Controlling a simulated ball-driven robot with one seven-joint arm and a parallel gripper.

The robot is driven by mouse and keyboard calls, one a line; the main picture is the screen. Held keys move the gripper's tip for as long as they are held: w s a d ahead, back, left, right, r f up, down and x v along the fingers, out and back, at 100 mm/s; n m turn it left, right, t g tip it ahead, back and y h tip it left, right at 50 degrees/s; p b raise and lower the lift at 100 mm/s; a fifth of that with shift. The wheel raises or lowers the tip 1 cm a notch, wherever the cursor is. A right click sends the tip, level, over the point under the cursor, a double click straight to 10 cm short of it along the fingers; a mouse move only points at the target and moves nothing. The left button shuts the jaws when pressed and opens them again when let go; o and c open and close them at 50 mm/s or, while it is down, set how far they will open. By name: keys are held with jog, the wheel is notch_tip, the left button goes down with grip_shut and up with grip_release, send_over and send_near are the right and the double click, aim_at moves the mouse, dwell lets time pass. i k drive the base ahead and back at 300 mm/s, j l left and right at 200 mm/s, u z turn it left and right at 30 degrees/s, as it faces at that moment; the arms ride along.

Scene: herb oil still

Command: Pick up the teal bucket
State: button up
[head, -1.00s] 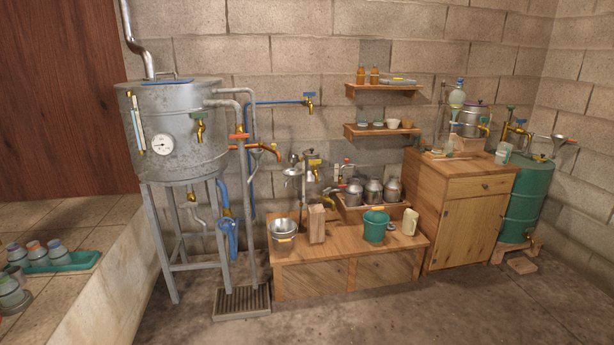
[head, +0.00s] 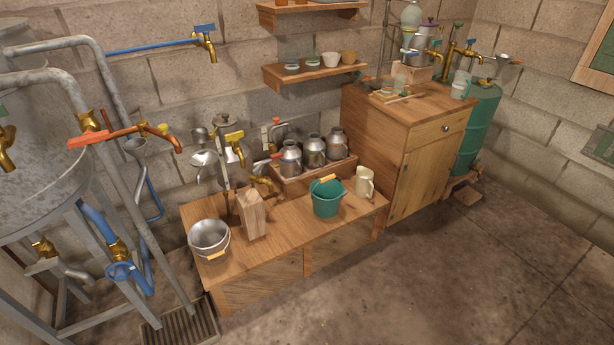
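The teal bucket (head: 326,200) stands upright on the low wooden bench (head: 285,247), right of the middle. Its handle with an orange grip lies across its top. A cream jug (head: 364,182) stands close at its right, and a tray of metal cans is behind it. My gripper is not in view.
A metal bucket (head: 209,239) and a wooden block (head: 251,216) stand on the bench's left part. Metal cans (head: 313,151) sit in a wooden tray behind. A wooden cabinet (head: 407,160) stands to the right, the still on its stand (head: 35,165) to the left. The floor (head: 400,290) in front is clear.

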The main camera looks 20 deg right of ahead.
aim_at(327, 192)
jog(key=i, duration=3.2)
